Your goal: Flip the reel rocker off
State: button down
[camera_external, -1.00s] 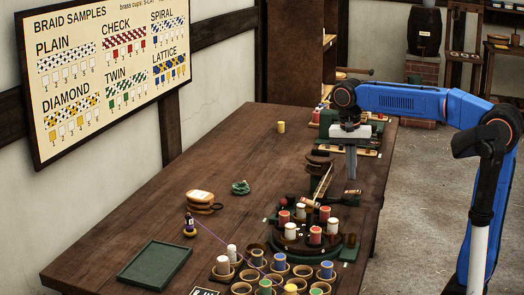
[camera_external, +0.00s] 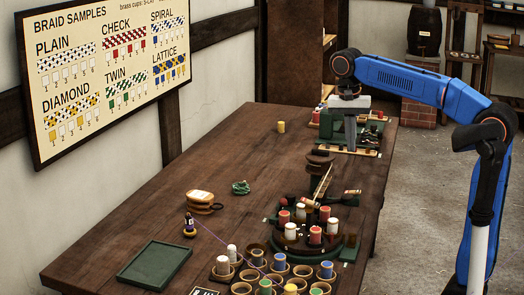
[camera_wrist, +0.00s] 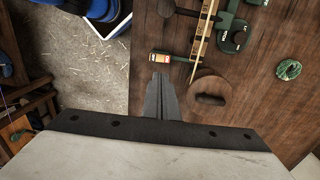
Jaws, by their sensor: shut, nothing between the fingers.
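My gripper (camera_external: 350,146) points straight down with its fingers together and empty, over the far right part of the table. In the wrist view its closed fingertips (camera_wrist: 157,78) hang over the wood near the table's edge, touching nothing that I can see. The green machine (camera_external: 335,122) stands at the far end of the table, partly hidden behind my gripper. I cannot pick out the reel rocker for certain in either view.
The round braiding stand (camera_external: 320,247) holds red and white bobbins. A green tray (camera_external: 155,264) lies front left.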

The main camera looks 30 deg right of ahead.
aim_at(356, 191)
jog(key=shift+w, duration=0.1)
jog(key=shift+w+a+g+h, duration=0.3)
jog(key=shift+a+g+h, duration=0.15)
jog(key=shift+g+h, duration=0.05)
jog(key=x, duration=1.4)
jog(key=shift+s+d, duration=0.1)
